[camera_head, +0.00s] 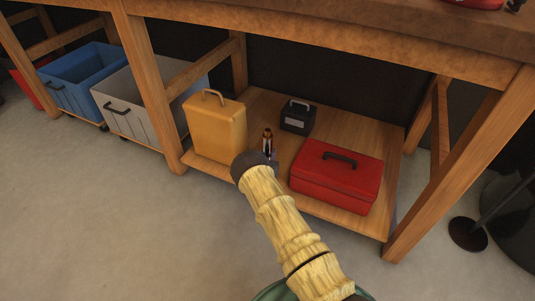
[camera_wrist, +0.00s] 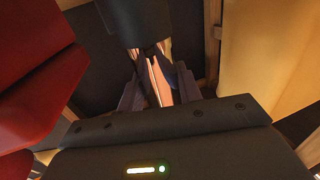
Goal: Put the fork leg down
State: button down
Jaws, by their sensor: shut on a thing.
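The fork leg (camera_head: 267,139) shows in the head view as a short dark and orange upright piece just beyond the end of my arm, over the low wooden shelf (camera_head: 259,104). In the wrist view the fork leg (camera_wrist: 158,78) shows as shiny copper-coloured tubing below a dark, thick cylindrical part. My gripper (camera_wrist: 158,92) is shut on it, with a dark finger on each side. In the head view my gripper (camera_head: 268,155) is mostly hidden behind my wrist. I cannot tell whether the fork leg touches the shelf.
A yellow canister (camera_head: 216,130) stands close on the left, a red toolbox (camera_head: 336,177) on the right and a small black box (camera_head: 298,118) behind. The workbench top (camera_head: 330,40) hangs over the shelf. Blue (camera_head: 82,78) and grey (camera_head: 137,103) bins are further left.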

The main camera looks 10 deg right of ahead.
jog(key=c, duration=1.4)
grip_release()
jog(key=shift+d+f, duration=0.1)
jog(key=o, duration=0.5)
jog(key=shift+c, duration=0.2)
jog(key=shift+s+a+r+p, duration=0.3)
jog(key=shift+s+p, duration=0.1)
jog(key=shift+s, duration=0.15)
jog(key=p+v, duration=0.4)
jog(key=v, duration=0.7)
jog(key=shift+f, duration=0.15)
